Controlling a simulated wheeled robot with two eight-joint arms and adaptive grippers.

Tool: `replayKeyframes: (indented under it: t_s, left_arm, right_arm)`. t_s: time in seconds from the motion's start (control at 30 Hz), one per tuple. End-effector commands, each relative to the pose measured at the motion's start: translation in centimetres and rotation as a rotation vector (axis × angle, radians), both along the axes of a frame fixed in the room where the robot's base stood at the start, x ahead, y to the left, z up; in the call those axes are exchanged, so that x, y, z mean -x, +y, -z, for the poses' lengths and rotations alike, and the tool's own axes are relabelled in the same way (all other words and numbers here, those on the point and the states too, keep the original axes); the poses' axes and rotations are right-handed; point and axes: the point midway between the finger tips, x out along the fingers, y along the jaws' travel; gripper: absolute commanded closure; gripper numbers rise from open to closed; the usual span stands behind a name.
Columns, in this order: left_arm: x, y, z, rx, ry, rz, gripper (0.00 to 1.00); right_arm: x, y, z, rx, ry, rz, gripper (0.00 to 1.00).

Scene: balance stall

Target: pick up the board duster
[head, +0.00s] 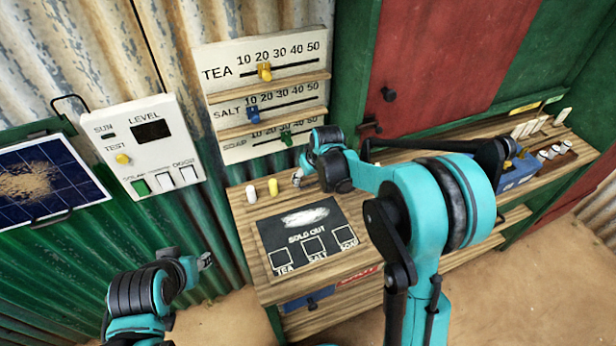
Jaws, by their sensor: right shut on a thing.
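My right gripper (299,180) is low over the wooden counter, just behind the dark board and right of the yellow peg. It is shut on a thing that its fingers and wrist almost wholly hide. I take it to be the board duster, as no duster shows elsewhere, but I cannot make out its shape or whether it touches the counter. My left gripper (205,260) is at the lower left, in front of the green wall and apart from the counter. I cannot tell whether its fingers are open.
The dark "SOLD OUT" board (272,232) bears a white smear. A white peg (251,194) and a yellow peg (273,187) stand behind it on the counter (235,207). A slider panel (215,97) rises behind. A blue crate (517,178) and several small jars are at right.

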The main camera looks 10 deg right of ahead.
Motion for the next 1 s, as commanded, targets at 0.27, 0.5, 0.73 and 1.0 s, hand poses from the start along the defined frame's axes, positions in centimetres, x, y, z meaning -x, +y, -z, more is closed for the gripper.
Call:
replayKeyframes:
  t_s: [0.27,0.5,0.73,1.0]
  left_arm:
    - [0.0,0.0,-2.2,0.000,0.000,0.000,0.60]
    - [0.0,0.0,-3.2,0.000,0.000,0.000,0.60]
    - [0.0,0.0,-4.4,0.000,0.000,0.000,0.60]
    - [0.0,0.0,-5.5,0.000,0.000,0.000,0.60]
  right_arm:
    - [0.0,0.0,-5.0,0.000,-0.001,0.000,0.70]
    - [3.8,-0.8,-5.9,0.000,-0.001,0.002,0.70]
    - [10.1,-2.0,-5.9,-0.001,-0.001,0.003,0.70]
    - [16.7,-3.3,-5.8,0.000,0.000,0.002,0.70]
